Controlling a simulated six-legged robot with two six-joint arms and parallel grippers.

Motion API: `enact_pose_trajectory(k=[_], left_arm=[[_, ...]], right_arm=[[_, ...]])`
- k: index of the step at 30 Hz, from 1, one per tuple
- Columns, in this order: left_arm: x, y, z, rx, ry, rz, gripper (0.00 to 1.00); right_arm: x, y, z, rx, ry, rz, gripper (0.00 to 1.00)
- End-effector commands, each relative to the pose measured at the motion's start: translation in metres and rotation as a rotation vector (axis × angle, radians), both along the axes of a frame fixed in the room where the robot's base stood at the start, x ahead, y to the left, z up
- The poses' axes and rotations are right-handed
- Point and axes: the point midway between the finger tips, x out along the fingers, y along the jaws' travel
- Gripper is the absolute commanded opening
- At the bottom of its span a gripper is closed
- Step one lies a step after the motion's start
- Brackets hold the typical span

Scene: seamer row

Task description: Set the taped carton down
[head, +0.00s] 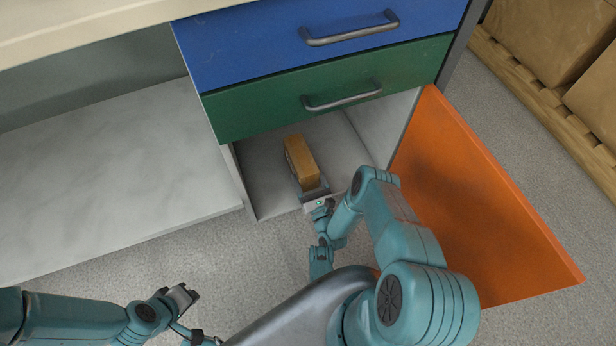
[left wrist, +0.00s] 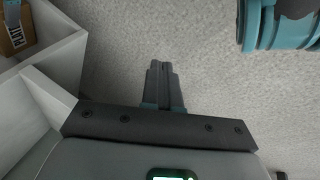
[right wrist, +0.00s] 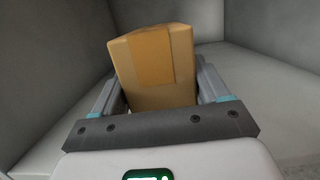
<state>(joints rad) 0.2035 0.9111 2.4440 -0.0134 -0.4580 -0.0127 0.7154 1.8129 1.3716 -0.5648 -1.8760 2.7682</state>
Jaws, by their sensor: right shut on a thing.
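The taped carton (head: 301,160) is a small brown box inside the open compartment (head: 268,188) under the green drawer. In the right wrist view the carton (right wrist: 157,68) shows a tape band and sits between both fingers, leaning slightly left. My right gripper (head: 310,188) reaches in from the front and is shut on it. I cannot tell whether the carton's underside touches the compartment floor. The left wrist view shows part of the carton (left wrist: 18,30), with dark print, at its upper left corner. My left gripper (head: 190,295) is shut and empty over the floor, outside the cabinet.
The orange door (head: 470,200) stands open to the right of the compartment. The green drawer (head: 330,90) and blue drawer (head: 310,45) above are closed. A pale shelf (head: 100,180) lies to the left. Large cartons (head: 550,40) stand on a wooden pallet (head: 540,95) at upper right.

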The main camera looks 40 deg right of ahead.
Motion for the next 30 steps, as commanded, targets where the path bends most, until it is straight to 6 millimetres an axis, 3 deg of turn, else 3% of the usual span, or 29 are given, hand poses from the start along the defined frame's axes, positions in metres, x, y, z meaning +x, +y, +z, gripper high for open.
enact_pose_trajectory(k=[1,2,3,11,15,24,30], left_arm=[[0.0,0.0,-0.003,0.0,0.0,0.0,0.0],[0.0,0.0,-0.003,0.0,0.0,0.0,0.0],[0.0,0.0,-0.004,0.0,0.0,0.0,0.0],[0.0,0.0,-0.004,0.0,0.0,0.0,0.0],[-0.004,-0.001,0.005,-0.003,0.014,-0.002,0.0],[-0.017,-0.003,0.022,-0.011,0.057,-0.008,0.0],[-0.022,-0.004,0.027,-0.015,0.073,-0.01,0.0]], right_arm=[[0.001,0.0,-0.009,0.001,0.022,-0.002,0.25],[0.0,0.0,-0.01,0.002,0.026,-0.002,0.84],[0.001,0.0,-0.011,0.002,0.026,-0.003,0.97],[0.001,-0.001,-0.011,0.0,0.026,-0.004,1.0],[0.001,-0.001,0.006,-0.001,0.026,-0.005,1.0],[-0.07,0.016,-0.009,0.004,0.027,-0.007,1.0],[-0.103,0.024,-0.015,0.002,0.022,-0.004,1.0]])
